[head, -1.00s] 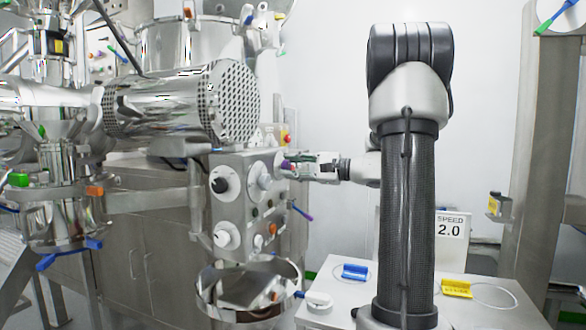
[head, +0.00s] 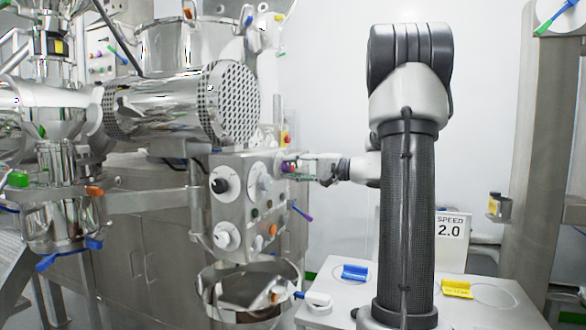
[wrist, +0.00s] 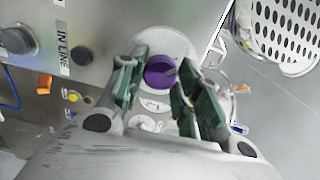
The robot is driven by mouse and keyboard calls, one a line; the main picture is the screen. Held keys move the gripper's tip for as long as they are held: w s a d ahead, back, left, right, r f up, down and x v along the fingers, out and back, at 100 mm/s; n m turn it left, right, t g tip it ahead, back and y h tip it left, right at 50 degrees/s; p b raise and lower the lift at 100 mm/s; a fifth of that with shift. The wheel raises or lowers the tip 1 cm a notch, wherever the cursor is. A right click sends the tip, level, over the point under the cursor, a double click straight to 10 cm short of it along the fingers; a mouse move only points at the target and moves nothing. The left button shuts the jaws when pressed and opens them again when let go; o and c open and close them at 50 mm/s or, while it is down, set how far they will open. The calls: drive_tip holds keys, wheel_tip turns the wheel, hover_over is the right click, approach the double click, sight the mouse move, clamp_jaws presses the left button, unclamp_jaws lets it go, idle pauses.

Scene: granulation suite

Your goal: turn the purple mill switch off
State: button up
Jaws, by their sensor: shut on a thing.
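The purple mill switch (wrist: 160,72) is a round purple knob on a pale round plate, on the grey control panel (head: 248,225). In the wrist view it sits between the two green-padded fingers of my gripper (wrist: 162,80), and a dark slot or pointer shows on its face. In the head view my gripper (head: 295,166) reaches in from the right to the panel's upper right edge, shut on the knob. Its fingers hide most of the knob there.
The panel also carries a black knob (head: 221,186) and a white knob (head: 227,236). A perforated steel drum (head: 232,103) hangs above it and a steel bowl (head: 248,314) stands below. A white table (head: 405,283) with blue and yellow tags is at the lower right.

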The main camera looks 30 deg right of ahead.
drive_tip(key=o, duration=1)
drive_tip(key=shift+o, duration=0.2)
drive_tip(key=v, duration=1.2)
